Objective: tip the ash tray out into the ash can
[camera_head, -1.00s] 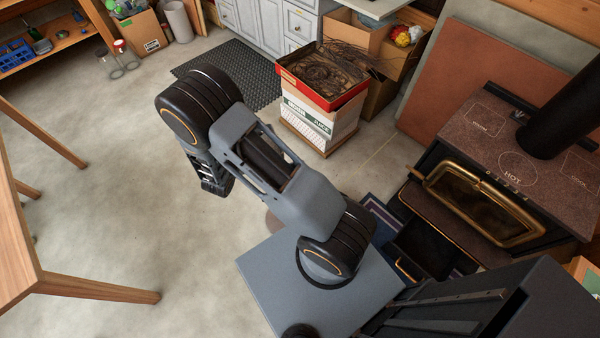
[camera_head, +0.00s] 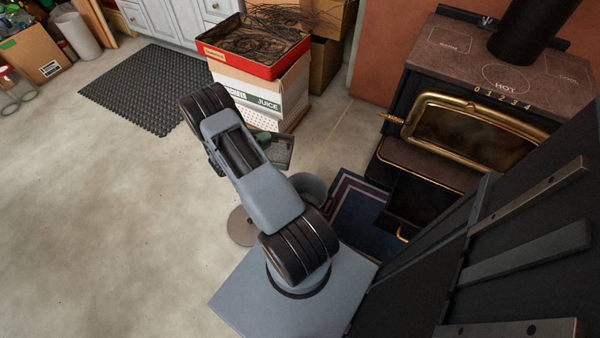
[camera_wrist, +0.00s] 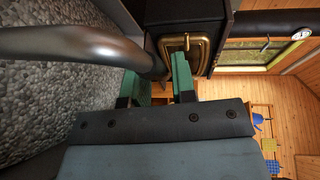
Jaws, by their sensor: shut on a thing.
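My gripper (camera_head: 264,140) shows green fingertips beyond the arm's far end in the head view. In the wrist view its green fingers (camera_wrist: 158,88) are closed about the end of a thick, curved dark grey handle. The handle belongs to the ash tray (camera_head: 280,154), a dark tray with grey contents that shows just right of the gripper. Grey, grainy ash (camera_wrist: 60,95) fills the left of the wrist view. The ash can (camera_head: 310,186), a grey round bucket, is partly hidden behind my arm, below and right of the tray in the picture.
The black stove (camera_head: 470,125) with a brass-framed door stands right, an open dark compartment (camera_head: 415,200) low in front. A round grey disc (camera_head: 241,227) lies on the floor. Boxes (camera_head: 262,90) topped by a red tray of twigs stand behind.

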